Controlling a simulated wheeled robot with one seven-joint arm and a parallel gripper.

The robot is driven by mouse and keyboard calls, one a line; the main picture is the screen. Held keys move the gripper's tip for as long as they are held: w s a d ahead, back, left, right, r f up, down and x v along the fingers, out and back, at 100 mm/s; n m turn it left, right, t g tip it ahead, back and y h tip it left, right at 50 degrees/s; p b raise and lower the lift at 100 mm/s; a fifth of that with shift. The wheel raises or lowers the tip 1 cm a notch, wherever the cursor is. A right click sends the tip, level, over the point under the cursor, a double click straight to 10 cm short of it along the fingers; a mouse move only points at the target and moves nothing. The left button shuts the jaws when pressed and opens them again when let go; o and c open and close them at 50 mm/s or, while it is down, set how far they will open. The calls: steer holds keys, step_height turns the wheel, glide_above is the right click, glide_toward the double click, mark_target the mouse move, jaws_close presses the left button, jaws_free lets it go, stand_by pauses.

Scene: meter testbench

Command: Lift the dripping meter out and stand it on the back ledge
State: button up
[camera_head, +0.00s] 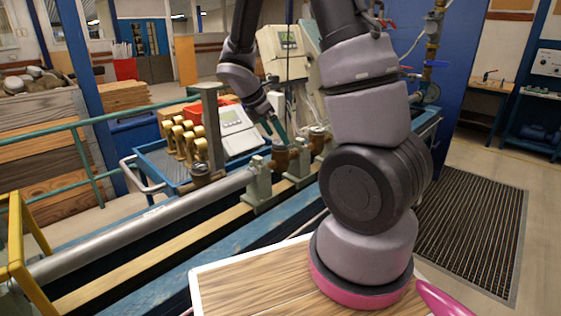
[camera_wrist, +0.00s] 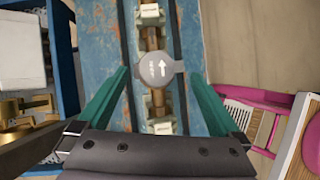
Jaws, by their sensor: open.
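A meter with a round grey lid and a white arrow (camera_wrist: 153,70) sits in line on a brown pipe between two pale clamps in the wrist view. In the head view, brown meter bodies (camera_head: 283,157) sit along the bench pipe. No drip can be made out, and I cannot tell which one is the meter under the wrist camera. My gripper (camera_head: 274,127) points down above the pipe line, its green fingers apart. In the wrist view, my gripper's fingers (camera_wrist: 160,78) are spread on either side of the meter, empty. The back ledge cannot be clearly picked out.
A teal rail (camera_head: 75,127) runs at the left.

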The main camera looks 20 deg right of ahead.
mark_target(279, 142)
steer(key=shift+x, duration=2.75)
steer(key=shift+w+a, duration=0.2)
steer(key=shift+a, duration=0.05)
jaws_close()
